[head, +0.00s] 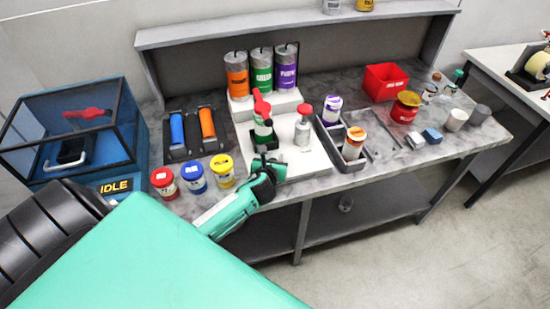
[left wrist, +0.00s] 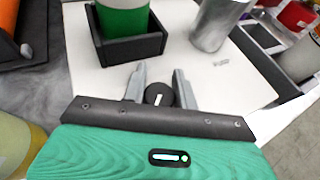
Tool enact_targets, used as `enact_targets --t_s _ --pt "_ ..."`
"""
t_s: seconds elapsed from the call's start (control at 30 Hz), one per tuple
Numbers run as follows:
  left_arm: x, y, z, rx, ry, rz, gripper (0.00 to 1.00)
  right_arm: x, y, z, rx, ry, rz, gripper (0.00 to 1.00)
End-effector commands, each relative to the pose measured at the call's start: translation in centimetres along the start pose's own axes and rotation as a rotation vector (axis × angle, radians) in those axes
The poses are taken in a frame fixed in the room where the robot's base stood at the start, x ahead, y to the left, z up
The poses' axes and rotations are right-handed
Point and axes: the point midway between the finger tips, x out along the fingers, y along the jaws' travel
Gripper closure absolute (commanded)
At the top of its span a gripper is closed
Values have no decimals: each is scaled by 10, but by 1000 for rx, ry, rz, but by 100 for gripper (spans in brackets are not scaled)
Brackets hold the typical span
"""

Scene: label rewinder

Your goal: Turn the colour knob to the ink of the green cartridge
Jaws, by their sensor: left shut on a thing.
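My left gripper (head: 262,164) is at the front of the white base, low in front of the black holder. In the left wrist view its two metal fingers (left wrist: 158,88) are shut on a round black knob (left wrist: 158,95) with a short white mark, which points nearly straight up the picture. In the head view the gripper hides the knob. A green-banded container (head: 262,127) with a red top stands in a black holder; its green lower part (left wrist: 124,18) shows in the wrist view. A green canister (head: 262,74) stands between an orange and a purple one. My right gripper is not in view.
Red, blue and yellow jars (head: 222,170) stand left of the gripper. A grey bottle (head: 303,128) with a red cap stands on the white base (head: 290,158). A grey tray (head: 330,150) with purple and orange containers is at right. Small print (left wrist: 221,63) on the base is unreadable.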

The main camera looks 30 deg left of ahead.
Motion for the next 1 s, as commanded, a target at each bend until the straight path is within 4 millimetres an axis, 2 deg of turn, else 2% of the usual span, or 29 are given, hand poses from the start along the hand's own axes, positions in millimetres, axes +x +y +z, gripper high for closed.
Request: enact_targets --t_s 1.0 --pt "-6 12 -2 -353 2 851 94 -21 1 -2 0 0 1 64"
